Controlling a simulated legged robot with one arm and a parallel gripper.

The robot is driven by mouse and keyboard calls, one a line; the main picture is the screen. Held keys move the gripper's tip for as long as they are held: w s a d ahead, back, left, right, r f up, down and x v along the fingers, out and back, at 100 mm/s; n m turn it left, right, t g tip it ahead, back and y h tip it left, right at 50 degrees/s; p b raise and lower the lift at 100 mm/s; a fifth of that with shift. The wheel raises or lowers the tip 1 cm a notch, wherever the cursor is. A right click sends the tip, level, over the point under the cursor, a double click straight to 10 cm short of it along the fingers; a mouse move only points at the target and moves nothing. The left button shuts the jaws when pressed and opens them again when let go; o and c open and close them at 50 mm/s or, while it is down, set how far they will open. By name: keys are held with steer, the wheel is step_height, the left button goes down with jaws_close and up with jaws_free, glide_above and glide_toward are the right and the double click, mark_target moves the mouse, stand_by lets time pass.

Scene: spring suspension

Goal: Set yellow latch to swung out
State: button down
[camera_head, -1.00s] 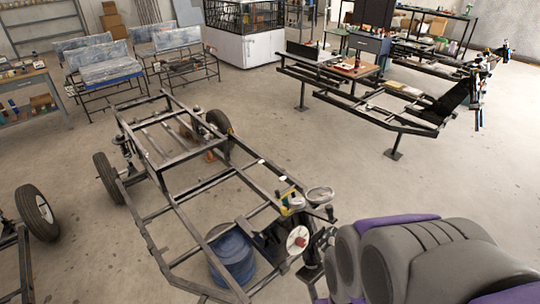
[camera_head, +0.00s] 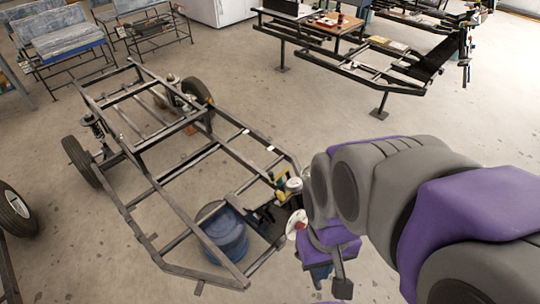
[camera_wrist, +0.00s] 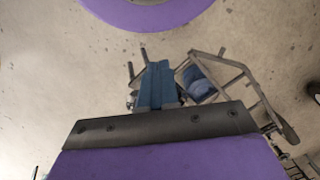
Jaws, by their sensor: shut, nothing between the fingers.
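A small yellow part (camera_head: 281,179), possibly the yellow latch, sits on the right side rail of the black frame (camera_head: 160,194) in the head view. It is too small there to read its position, and I cannot pick it out in the wrist view. My gripper (camera_head: 320,281) hangs to the right of the frame's near right corner, apart from the yellow part. In the wrist view my gripper (camera_wrist: 157,66) shows its blue fingers together and empty, with floor and part of the frame beyond.
A blue drum (camera_head: 226,237) stands within the frame's near end, and shows in the wrist view (camera_wrist: 200,82). A white-faced round part (camera_head: 296,224) lies close left of my arm. Another frame (camera_head: 345,65) stands behind. Open floor (camera_head: 270,100) lies between.

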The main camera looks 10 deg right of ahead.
steer(key=w+f+n+t, duration=0.1)
steer(key=w+f, duration=0.2)
steer(key=w, duration=0.8)
steer(key=w+f+n+t, duration=0.1)
steer(key=w+f, duration=0.2)
steer(key=w, duration=0.9)
steer(key=w+f+n+t, duration=0.2)
steer(key=w+f, duration=0.1)
steer(key=w, duration=0.8)
steer(key=shift+w+d+y+b, duration=0.3)
steer(key=shift+d+b, duration=0.05)
steer(key=shift+b, duration=0.05)
steer(key=shift+d, duration=0.1)
steer(key=b, duration=0.4)
glide_above(273, 179)
steer(key=s, duration=0.2)
steer(key=s+d+f+x, duration=0.1)
steer(key=s+x, duration=0.1)
steer(key=x, duration=0.9)
steer(key=shift+w+a+r, duration=0.1)
steer(key=shift+w+r, duration=0.15)
steer(key=shift+w, duration=0.05)
